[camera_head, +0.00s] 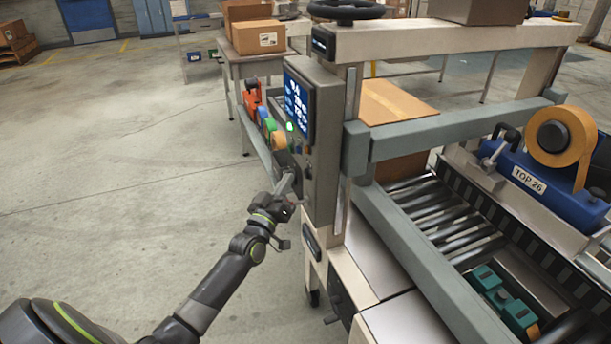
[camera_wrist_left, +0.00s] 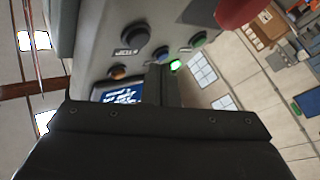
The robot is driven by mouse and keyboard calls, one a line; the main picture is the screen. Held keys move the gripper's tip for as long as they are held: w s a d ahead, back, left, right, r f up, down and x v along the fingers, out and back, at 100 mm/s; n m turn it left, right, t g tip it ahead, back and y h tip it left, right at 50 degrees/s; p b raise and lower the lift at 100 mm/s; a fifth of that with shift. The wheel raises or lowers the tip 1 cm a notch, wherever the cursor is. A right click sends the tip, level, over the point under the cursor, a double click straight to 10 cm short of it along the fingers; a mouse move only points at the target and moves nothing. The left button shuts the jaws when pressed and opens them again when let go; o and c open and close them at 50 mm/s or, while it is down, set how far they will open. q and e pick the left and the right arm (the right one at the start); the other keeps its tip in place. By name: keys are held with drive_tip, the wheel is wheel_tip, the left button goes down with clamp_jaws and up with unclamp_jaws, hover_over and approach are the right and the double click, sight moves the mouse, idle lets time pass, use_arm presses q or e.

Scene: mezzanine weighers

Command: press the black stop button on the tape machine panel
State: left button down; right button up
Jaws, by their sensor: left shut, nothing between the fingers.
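The tape machine's grey control panel (camera_head: 324,140) stands at the centre of the head view, with a lit blue screen (camera_head: 298,103). In the left wrist view a round black button (camera_wrist_left: 136,36) sits on the panel (camera_wrist_left: 90,40), with a small label below it. My left gripper (camera_head: 286,184) is shut and empty, with its fingers up at the lower part of the panel face. In the wrist view its fingertips (camera_wrist_left: 160,72) lie below and right of the black button. I cannot tell whether they touch the panel. My right gripper is not in view.
A roller conveyor (camera_head: 440,215) runs right of the panel. Open floor (camera_head: 130,170) lies to the left.

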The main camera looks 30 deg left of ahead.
use_arm(q)
drive_tip(key=shift+w+d, duration=0.5)
drive_tip(key=shift+w, duration=0.1)
drive_tip(key=shift+w+d, duration=0.1)
idle(1.6)
drive_tip(key=shift+w+d, duration=0.2)
drive_tip(key=shift+w+d, duration=0.25)
drive_tip(key=shift+w, duration=0.1)
idle(0.8)
drive_tip(key=shift+s, duration=0.1)
drive_tip(key=shift+s+a, duration=0.55)
drive_tip(key=shift+s, duration=0.05)
idle(0.3)
drive_tip(key=s+a+p, duration=0.1)
drive_tip(key=s+a, duration=0.2)
drive_tip(key=shift+s+a, duration=0.1)
drive_tip(key=shift+s, duration=0.3)
